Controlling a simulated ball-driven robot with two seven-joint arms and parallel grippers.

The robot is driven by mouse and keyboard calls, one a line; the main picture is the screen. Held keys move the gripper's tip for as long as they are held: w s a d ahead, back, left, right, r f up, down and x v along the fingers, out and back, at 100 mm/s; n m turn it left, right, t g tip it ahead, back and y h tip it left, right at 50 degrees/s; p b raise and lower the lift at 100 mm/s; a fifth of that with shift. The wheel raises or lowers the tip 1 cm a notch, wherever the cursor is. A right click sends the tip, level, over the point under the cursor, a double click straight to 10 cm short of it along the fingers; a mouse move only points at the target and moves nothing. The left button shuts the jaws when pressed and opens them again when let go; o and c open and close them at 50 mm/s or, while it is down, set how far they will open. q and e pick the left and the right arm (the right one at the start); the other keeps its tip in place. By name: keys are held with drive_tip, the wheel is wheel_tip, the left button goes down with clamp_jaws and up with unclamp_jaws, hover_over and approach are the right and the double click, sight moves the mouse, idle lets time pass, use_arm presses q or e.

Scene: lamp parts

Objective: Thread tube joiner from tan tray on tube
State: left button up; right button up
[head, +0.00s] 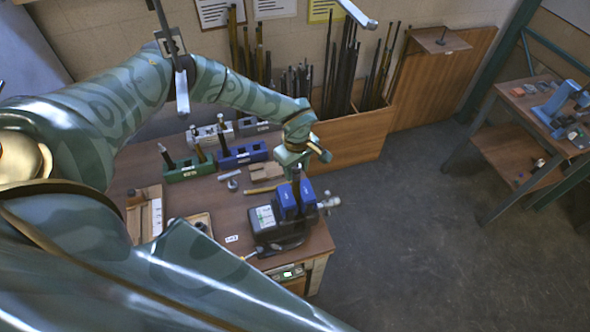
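My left gripper (294,170) points down over the bench, just above a vise with blue jaws (288,202). Its fingers are small and partly hidden, so I cannot tell whether they are open or shut, or hold anything. A short dark upright piece (296,180), possibly the tube, shows between the blue jaws and the gripper. A tan tray (208,217) lies left of the vise, partly hidden by my foreground arm link. A dark round part (201,227), possibly a tube joiner, sits in it. My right gripper is out of view.
Green (188,170), blue (243,154) and grey holders with upright rods stand at the bench back. A wooden block (266,171) lies behind the vise. A wooden box (358,135) of long rods stands behind the bench. Open floor lies right.

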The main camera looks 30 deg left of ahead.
use_arm(q)
drive_tip(key=n, duration=0.2)
drive_tip(key=shift+w+r+n+p, duration=0.1)
drive_tip(key=shift+n+p, duration=0.2)
drive_tip(key=n+p, duration=0.1)
drive_tip(key=n, duration=0.3)
drive_tip(key=shift+w+p, duration=0.1)
drive_tip(key=shift+p, duration=0.3)
drive_tip(key=n, duration=0.2)
drive_tip(key=shift+n, duration=0.4)
drive_tip(key=shift+d, duration=0.1)
clamp_jaws()
drive_tip(key=m, duration=0.2)
drive_tip(key=m+b, duration=0.1)
drive_tip(key=m, duration=0.1)
drive_tip(key=shift+d+f, duration=0.2)
drive_tip(key=m, duration=0.1)
drive_tip(key=m+b, duration=0.1)
drive_tip(key=m, duration=0.1)
drive_tip(key=shift+s+d+r, duration=0.1)
drive_tip(key=shift+s+r, duration=0.05)
drive_tip(key=shift+s, duration=0.05)
drive_tip(key=m+b, duration=0.1)
drive_tip(key=m, duration=0.4)
drive_tip(key=shift+m, duration=0.9)
